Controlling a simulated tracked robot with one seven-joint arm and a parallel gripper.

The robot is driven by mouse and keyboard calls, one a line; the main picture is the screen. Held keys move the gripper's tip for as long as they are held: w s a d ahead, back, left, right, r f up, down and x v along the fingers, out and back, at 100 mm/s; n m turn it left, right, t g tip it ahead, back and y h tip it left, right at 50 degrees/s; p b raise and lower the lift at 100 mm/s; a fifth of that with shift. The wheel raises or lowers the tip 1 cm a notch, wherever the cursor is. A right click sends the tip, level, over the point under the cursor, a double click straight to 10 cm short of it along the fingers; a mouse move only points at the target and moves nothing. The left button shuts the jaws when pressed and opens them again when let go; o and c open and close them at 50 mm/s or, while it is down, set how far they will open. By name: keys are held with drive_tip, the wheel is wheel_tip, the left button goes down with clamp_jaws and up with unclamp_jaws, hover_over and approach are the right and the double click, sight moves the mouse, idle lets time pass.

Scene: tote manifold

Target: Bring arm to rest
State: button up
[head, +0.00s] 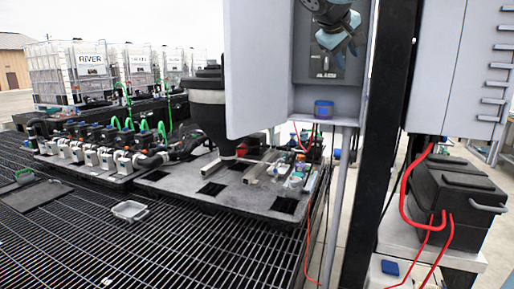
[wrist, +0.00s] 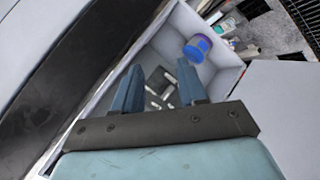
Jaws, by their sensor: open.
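My gripper (head: 339,42) shows at the top of the head view, in front of an open grey cabinet (head: 258,75). In the wrist view its two blue fingers (wrist: 160,88) stand apart with nothing held between them. They point into the cabinet interior, where dark and light metal parts show beyond the gap. A dark panel (head: 322,68) with small fittings is on the cabinet's back, partly hidden by my gripper. A small blue round container (head: 323,108) stands at the cabinet's bottom, and it also shows in the wrist view (wrist: 198,48), apart from the fingers.
A dark post (head: 383,150) stands close to the cabinet's right. Black boxes with red cables (head: 460,205) are at the right. A manifold bench with valves and a black hopper (head: 207,105) is at the left, on a grated floor (head: 150,245). White totes (head: 68,72) stand behind.

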drive_tip(key=s+f+m+g+y, duration=0.3)
drive_tip(key=s+f+y, duration=0.3)
drive_tip(key=s+f, duration=2)
drive_tip(key=shift+s+d+f+m+y, duration=0.35)
drive_tip(key=shift+f+m, duration=0.15)
drive_tip(key=shift+f, duration=0.2)
